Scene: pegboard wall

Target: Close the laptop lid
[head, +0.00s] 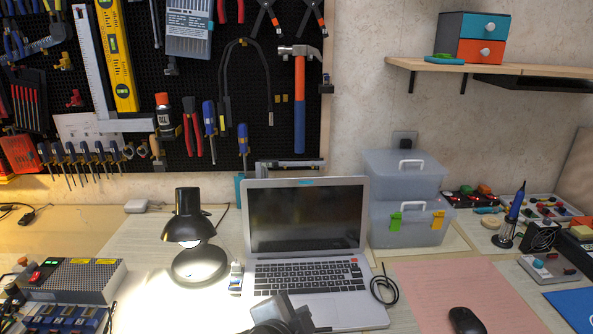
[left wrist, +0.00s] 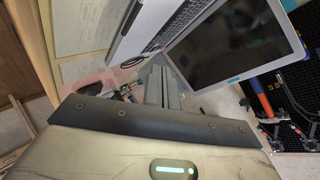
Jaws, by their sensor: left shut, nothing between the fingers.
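The laptop (head: 305,272) stands open on the desk, its screen (head: 306,217) dark and close to upright and its keyboard facing up. In the left wrist view, the screen (left wrist: 238,45) and part of the keyboard (left wrist: 175,25) show at a steep tilt. My left gripper (head: 284,300) is at the bottom of the head view, in front of the laptop's front left part, and hides some of it. In the left wrist view, its fingers (left wrist: 161,84) are together with nothing between them. I cannot tell whether it touches the laptop. My right gripper is not in view.
A lit black lamp (head: 195,230) stands left of the laptop, with a small bottle (head: 236,277) between them. Stacked clear boxes (head: 405,205) stand behind right. A black cable (head: 384,288) lies at the laptop's right, and a mouse (head: 465,320) on a pink mat (head: 445,283).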

